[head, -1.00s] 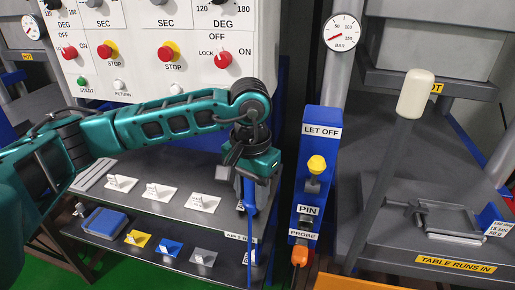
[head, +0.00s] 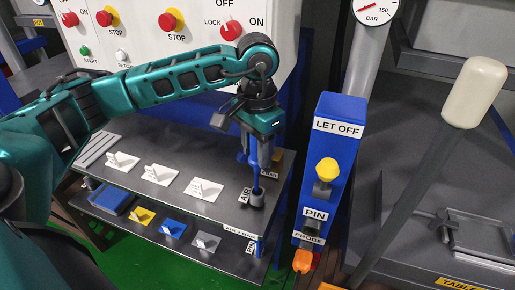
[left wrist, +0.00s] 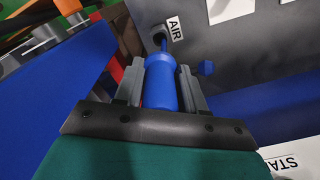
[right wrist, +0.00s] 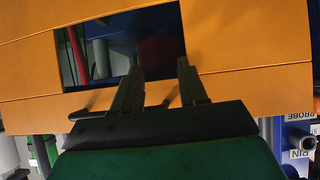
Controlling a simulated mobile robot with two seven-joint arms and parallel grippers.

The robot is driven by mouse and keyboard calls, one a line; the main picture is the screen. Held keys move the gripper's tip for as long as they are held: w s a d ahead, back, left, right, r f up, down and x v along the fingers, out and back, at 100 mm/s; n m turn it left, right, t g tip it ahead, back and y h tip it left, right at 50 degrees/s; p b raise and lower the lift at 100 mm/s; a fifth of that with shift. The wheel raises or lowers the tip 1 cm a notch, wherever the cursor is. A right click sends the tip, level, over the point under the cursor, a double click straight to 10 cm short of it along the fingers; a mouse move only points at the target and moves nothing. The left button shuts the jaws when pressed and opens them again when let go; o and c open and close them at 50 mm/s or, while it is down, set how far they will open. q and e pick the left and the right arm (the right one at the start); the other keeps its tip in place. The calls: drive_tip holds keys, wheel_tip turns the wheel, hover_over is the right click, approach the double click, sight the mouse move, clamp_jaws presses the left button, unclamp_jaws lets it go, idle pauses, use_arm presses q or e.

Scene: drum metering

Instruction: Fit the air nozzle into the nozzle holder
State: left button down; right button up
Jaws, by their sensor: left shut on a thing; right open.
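My left gripper (head: 262,142) is shut on the blue air nozzle (head: 256,172) and holds it roughly upright, thin tip down. The nozzle also shows in the left wrist view (left wrist: 161,84), between the fingers (left wrist: 161,88). The nozzle holder (head: 257,200) is a short dark cup by the AIR label on the upper shelf. The nozzle's tip is at the cup's mouth; I cannot tell how far inside it is. In the left wrist view the tip meets the dark holder (left wrist: 156,33). My right gripper (right wrist: 158,82) is open and empty.
A blue LET OFF post (head: 332,165) with a yellow knob stands just right of the holder. White-tagged pieces (head: 158,174) sit left on the shelf (head: 130,140). A cream-topped lever (head: 474,92) leans at right. An orange panel (right wrist: 240,100) with an opening faces my right gripper.

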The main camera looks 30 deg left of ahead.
sight(258, 171)
use_arm(q)
drive_tip(key=shift+f+b, duration=2.15)
drive_tip(key=shift+f, duration=0.2)
drive_tip(key=shift+f+b, duration=0.45)
drive_tip(key=shift+f, duration=0.15)
drive_tip(key=shift+b, duration=0.3)
drive_tip(key=shift+b, duration=0.45)
